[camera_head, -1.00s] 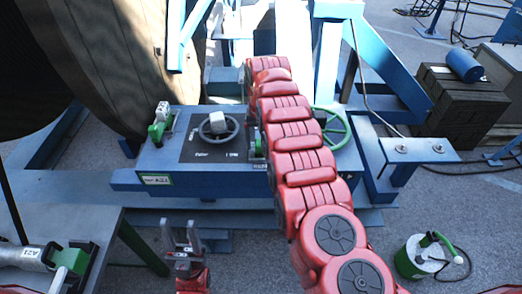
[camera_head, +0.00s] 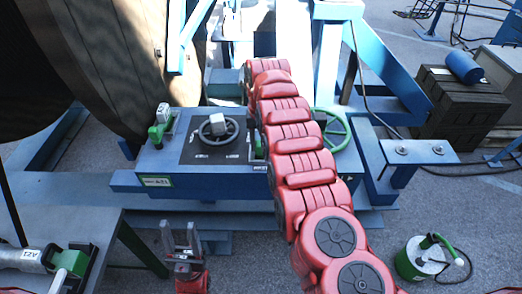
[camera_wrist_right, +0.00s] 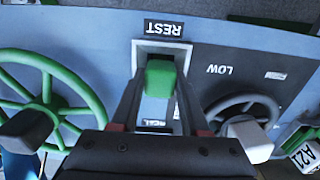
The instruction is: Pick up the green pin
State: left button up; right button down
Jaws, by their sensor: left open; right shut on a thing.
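The green pin (camera_wrist_right: 160,78) shows in the right wrist view, standing in a pale-framed slot below the REST label. My right gripper (camera_wrist_right: 161,88) has its two dark fingers on either side of the pin's green top and is shut on it. The pin's lower part is hidden. In the head view my red right arm covers the right gripper and most of this spot on the blue console (camera_head: 120,180). My left gripper (camera_head: 180,238) is open and empty in front of the console, its fingers pointing away from me.
A green handwheel (camera_head: 346,130) and a dark handwheel (camera_head: 218,128) flank the slot. A green-and-white clamp-like part (camera_head: 160,126) sits at the console's left. A large drum (camera_head: 105,60) rises behind. A grey table (camera_head: 75,225) stands at the lower left.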

jog(key=shift+r, duration=0.1)
jog(key=shift+w+r+b, duration=0.1)
jog(key=shift+r+b, duration=0.4)
notch_tip(320, 180, up, 4)
jog(key=shift+f+b, duration=0.1)
jog(key=shift+b, duration=0.45)
notch_tip(320, 180, up, 13)
jog(key=p, duration=1.2)
jog(key=shift+s, duration=0.2)
